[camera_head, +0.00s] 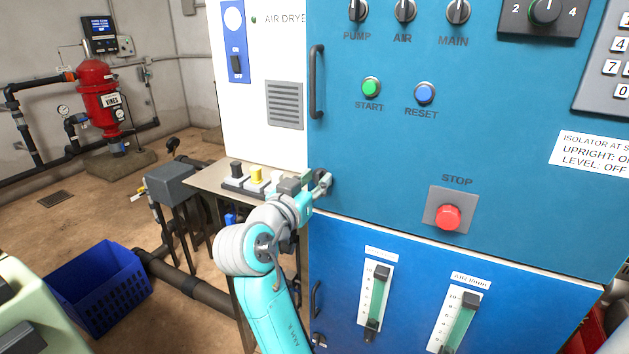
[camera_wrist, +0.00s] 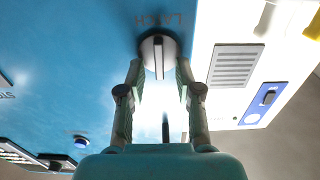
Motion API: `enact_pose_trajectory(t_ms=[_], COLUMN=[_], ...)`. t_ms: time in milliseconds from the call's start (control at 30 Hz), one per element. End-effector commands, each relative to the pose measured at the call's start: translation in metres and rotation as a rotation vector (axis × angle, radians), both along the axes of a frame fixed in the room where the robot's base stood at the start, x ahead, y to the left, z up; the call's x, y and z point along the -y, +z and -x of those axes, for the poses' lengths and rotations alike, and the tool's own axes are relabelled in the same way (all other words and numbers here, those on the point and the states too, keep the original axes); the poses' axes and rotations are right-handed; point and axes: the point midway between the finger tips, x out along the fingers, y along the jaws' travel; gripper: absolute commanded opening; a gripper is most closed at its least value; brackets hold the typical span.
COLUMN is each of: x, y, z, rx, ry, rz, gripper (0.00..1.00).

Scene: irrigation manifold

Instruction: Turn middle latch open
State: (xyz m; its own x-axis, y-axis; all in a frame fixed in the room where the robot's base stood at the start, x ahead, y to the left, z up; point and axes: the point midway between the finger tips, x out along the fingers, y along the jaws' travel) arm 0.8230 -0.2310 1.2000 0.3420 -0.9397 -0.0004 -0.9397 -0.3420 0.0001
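A round latch knob (camera_wrist: 158,55) with a raised pale bar across it sits on the blue panel in the wrist view, under an upside-down label that seems to read LATCH. The bar runs about up and down in that picture. My gripper (camera_wrist: 159,70) is open, one finger on each side of the knob's bar, with gaps visible. In the head view my gripper (camera_head: 323,184) is at the left edge of the upper blue door (camera_head: 390,150) and mostly hides the knob. Whether the fingertips touch the panel cannot be told.
A black door handle (camera_head: 317,82) stands above my gripper, and another handle (camera_head: 316,298) is on the lower blue door. A small bench (camera_head: 205,178) with blocks is close on the left of my arm. A red STOP button (camera_head: 447,217) is to the right.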

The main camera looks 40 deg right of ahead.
Motion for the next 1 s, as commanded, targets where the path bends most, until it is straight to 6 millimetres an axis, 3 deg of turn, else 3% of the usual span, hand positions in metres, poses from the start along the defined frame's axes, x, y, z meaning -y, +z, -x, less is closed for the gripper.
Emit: enact_pose_trajectory(t_ms=[300,433,1000], x=[0.002,0.002,0.0015], y=[0.0,0.0,-0.0001], z=[-0.0008,-0.0007,-0.0018], rx=[0.0,0.0,-0.088], ry=[0.0,0.0,0.0], rz=[0.0,0.0,0.032], gripper=[0.32,0.0,0.0])
